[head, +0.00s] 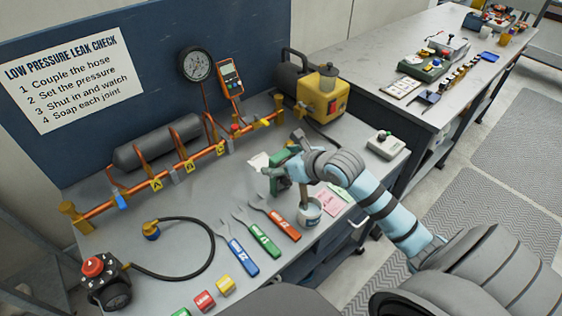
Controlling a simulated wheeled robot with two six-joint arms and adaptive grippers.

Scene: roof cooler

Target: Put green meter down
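The green meter (277,182) is in my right gripper (284,165), over the right part of the grey bench (190,205). The gripper is shut on it, and the fingers and wrist hide part of it. A white piece (258,162) shows at its left side; I cannot tell whether it belongs to the meter. I cannot tell whether the meter's underside touches the bench. My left gripper is not in view.
Just below the meter stands a small pot with a brush (308,211), beside pink and green notes (329,203). Three wrenches (263,232) lie to the left of the pot. A copper pipe rig (180,165) and yellow pump (322,97) stand behind.

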